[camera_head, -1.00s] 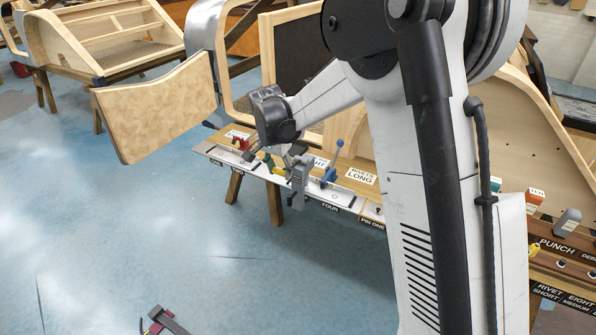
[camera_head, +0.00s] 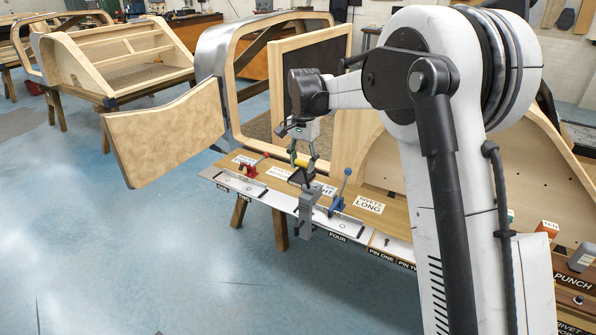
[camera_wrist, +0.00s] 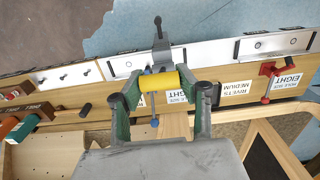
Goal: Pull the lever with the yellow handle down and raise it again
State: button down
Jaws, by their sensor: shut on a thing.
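The lever's yellow handle (camera_wrist: 160,81) lies crosswise between the two fingers of my gripper (camera_wrist: 161,88) in the wrist view. My gripper is shut on it, with a finger at each end. In the head view, my gripper (camera_head: 303,153) points down onto the bench, and a little of the yellow handle (camera_head: 301,163) shows between its fingers. The grey lever mount (camera_head: 306,208) stands at the front edge of the bench, below the handle. The lever's arm is partly hidden by my gripper.
A blue-handled lever (camera_head: 341,190) stands close to the right of the grey mount. A red-handled lever (camera_head: 254,165) is to the left. Wooden panels and a framed opening (camera_head: 290,80) rise behind the bench. The floor in front (camera_head: 150,240) is clear.

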jog(key=shift+w+d+r, duration=0.3)
jog(key=shift+w+d, duration=0.25)
jog(key=shift+w, duration=0.3)
jog(key=shift+w+d, duration=0.1)
jog(key=shift+d, duration=0.1)
jog(key=c, duration=1.2)
grip_release()
jog(key=shift+d, duration=0.2)
jog(key=shift+o, duration=0.2)
jog(key=shift+a, duration=0.2)
jog(key=shift+r, duration=0.3)
notch_tip(320, 180, up, 11)
jog(key=shift+r, duration=0.2)
jog(key=shift+d, duration=0.1)
